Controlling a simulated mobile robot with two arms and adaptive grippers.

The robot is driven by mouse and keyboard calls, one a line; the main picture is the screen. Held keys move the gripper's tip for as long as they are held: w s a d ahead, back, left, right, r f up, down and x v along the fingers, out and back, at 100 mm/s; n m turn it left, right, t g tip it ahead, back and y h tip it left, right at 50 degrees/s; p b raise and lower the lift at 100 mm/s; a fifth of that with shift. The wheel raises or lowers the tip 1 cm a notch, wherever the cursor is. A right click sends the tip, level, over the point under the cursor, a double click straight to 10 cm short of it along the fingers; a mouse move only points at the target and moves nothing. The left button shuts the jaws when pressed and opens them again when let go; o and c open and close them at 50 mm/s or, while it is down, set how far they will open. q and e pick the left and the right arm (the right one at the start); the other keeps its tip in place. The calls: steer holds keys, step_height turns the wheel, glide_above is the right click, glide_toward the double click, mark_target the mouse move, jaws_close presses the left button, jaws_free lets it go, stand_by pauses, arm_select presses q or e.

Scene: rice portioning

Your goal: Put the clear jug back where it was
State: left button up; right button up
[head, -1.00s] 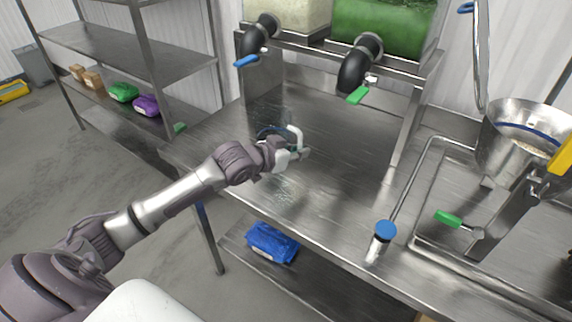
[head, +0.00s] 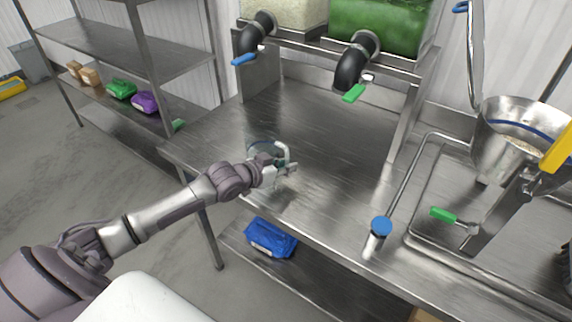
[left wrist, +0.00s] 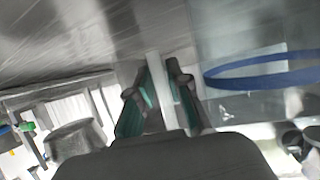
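The clear jug (head: 262,150) is over the near left part of the steel table (head: 330,130). Its see-through body is hard to make out; its rim is blue and its handle pale. My left gripper (head: 281,168) is at the handle on the jug's right side. In the left wrist view the gripper's green-padded fingers (left wrist: 162,88) are closed around the pale upright handle, and the jug's blue rim (left wrist: 262,78) shows to the right. I cannot tell whether the jug's base touches the table. My right gripper is out of view.
Two dispensers with black spouts, one with a blue lever (head: 244,59) and one with a green lever (head: 354,93), stand behind. The table's middle is clear.

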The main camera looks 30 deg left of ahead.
arm_select(q)
steer(key=shift+o, duration=1.1)
steer(key=shift+r, duration=0.15)
steer(key=shift+s+a, duration=0.1)
steer(key=shift+s, duration=0.2)
steer(key=v, duration=1.1)
steer(key=shift+s+b, duration=0.2)
steer(key=shift+b, duration=0.1)
